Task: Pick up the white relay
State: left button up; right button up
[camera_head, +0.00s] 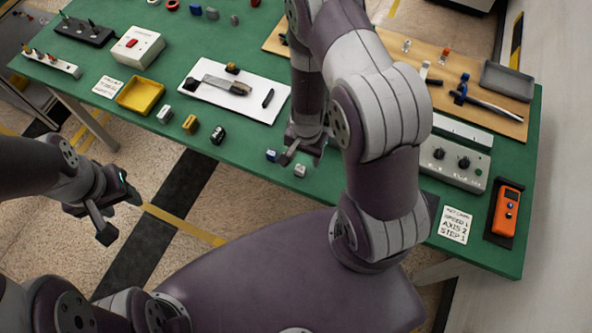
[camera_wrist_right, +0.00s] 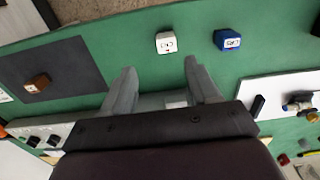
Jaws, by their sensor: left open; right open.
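A small white relay (camera_head: 300,170) sits on the green table near its front edge, just right of a small blue relay (camera_head: 271,155). In the right wrist view the white relay (camera_wrist_right: 166,43) lies beyond the fingertips, roughly in line with the gap between them; the blue relay (camera_wrist_right: 228,39) is to its right. My right gripper (camera_head: 303,155) is open and empty, close to the white relay; its fingers also show in the right wrist view (camera_wrist_right: 160,69). My left gripper (camera_head: 119,214) is open and empty, off the table's front edge over the floor.
A grey-white block (camera_head: 165,114), a yellow block (camera_head: 190,124) and a dark block (camera_head: 218,135) line the front edge. A yellow tray (camera_head: 141,95) and a white board (camera_head: 205,96) lie behind. A control box (camera_head: 452,165) and an orange device (camera_head: 507,208) stand at right.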

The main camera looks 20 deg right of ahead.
aim_at(301, 166)
jog(key=f, duration=0.3)
jog(key=w+a+f, duration=0.1)
jog(key=f, duration=0.1)
jog(key=shift+f, duration=0.25)
notch_tip(301, 166, down, 3)
jog(key=shift+d+r, duration=0.1)
jog(key=shift+r, duration=0.05)
jog(key=shift+s+d+f, duration=0.1)
jog(key=shift+d+f, duration=0.05)
jog(key=shift+f, duration=0.05)
pick_arm(q)
jog(key=shift+w+a+f, duration=0.2)
jog(key=shift+w+f, duration=0.05)
jog(key=shift+f, duration=0.45)
pick_arm(e)
jog(key=c, duration=1)
jog(key=shift+c, duration=0.2)
jog(key=shift+r, duration=0.15)
